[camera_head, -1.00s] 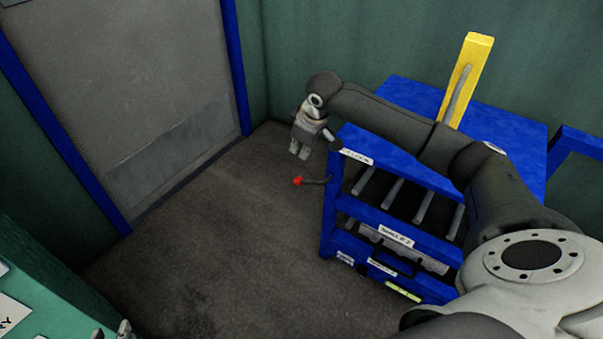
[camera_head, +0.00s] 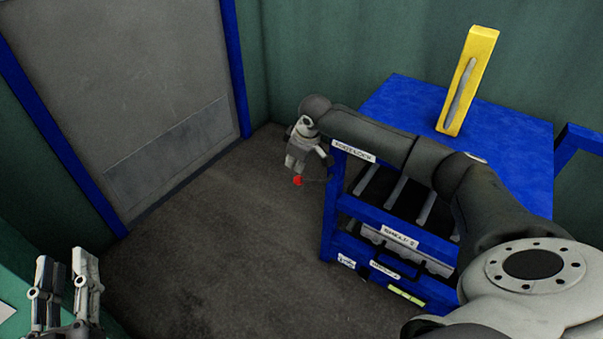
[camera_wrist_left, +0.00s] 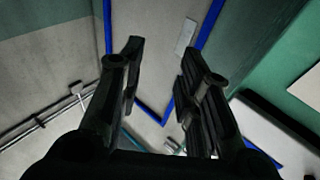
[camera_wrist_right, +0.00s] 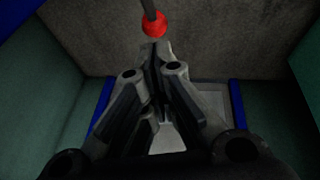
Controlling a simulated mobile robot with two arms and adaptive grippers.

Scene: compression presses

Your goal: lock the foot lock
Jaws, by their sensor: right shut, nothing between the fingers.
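The foot lock appears to be a short dark lever with a red knob (camera_head: 297,181) at the left side of the blue cart. The knob also shows at the top of the right wrist view (camera_wrist_right: 153,25). My right gripper (camera_head: 294,163) points down just above the knob in the head view. Its fingers are shut and empty, with the fingertips (camera_wrist_right: 155,48) close to the knob; I cannot tell whether they touch. My left gripper (camera_head: 63,280) is at the lower left, far from the lever. In the left wrist view (camera_wrist_left: 158,70) its fingers are apart and empty.
The blue cart (camera_head: 400,235) with metal rollers and white labels stands at the right, with a yellow post (camera_head: 467,80) at the back. A grey door (camera_head: 130,90) in a blue frame is at the left. The floor (camera_head: 215,240) between is clear.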

